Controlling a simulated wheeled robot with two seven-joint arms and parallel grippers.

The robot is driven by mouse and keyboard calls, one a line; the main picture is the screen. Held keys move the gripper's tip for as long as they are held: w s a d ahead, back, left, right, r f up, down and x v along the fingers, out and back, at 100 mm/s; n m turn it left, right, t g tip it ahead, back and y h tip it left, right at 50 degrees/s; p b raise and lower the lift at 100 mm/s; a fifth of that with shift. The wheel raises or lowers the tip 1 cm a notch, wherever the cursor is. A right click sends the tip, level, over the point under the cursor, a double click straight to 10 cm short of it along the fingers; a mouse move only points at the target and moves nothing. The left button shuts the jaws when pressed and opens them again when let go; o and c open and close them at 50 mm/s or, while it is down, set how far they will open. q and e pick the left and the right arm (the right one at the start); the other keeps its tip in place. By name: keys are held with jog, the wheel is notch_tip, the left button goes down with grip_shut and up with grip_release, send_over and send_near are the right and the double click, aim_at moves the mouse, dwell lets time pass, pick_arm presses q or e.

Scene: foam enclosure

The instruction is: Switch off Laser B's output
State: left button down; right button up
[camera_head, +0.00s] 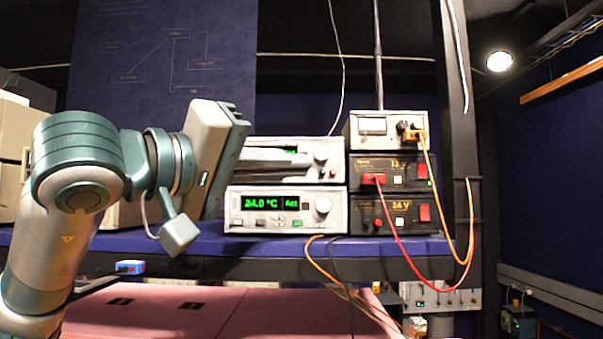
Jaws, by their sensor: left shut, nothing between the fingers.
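Two white instruments are stacked on the blue shelf. The lower one (286,209) has a green display reading 24.0 °C and "Act", a round knob (322,205) and small buttons, one of them green (297,223). The upper one (325,146) has a round knob (320,155) and a green display mostly hidden behind my left gripper. I cannot read a "Laser B" label on either. My left gripper (308,161) is shut and empty, its fingers pointing right across the upper instrument's front, near its knob. I cannot tell whether they touch it. My right gripper is out of view.
Right of the stack stand a small meter box (372,131) and two black supplies, marked 12 V (398,173) and 24 V (387,222). Red (401,247) and orange (469,225) cables hang past the shelf edge (222,268). A dark post (459,160) stands to their right.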

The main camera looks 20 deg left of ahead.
pick_arm(q)
jog(key=w+a+p, duration=0.1)
jog(key=w+a, duration=0.1)
jog(key=w, duration=0.6)
jog(key=shift+a+p, duration=0.2)
jog(key=shift+p, duration=0.15)
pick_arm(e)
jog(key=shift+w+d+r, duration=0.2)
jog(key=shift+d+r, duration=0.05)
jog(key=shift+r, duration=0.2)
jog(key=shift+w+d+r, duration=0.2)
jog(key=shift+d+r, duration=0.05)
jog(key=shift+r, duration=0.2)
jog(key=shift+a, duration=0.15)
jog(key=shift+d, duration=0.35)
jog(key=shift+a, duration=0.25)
pick_arm(q)
jog(key=shift+w+a, duration=0.1)
jog(key=shift+w, duration=0.3)
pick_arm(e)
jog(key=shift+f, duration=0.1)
pick_arm(q)
jog(key=shift+w, duration=0.1)
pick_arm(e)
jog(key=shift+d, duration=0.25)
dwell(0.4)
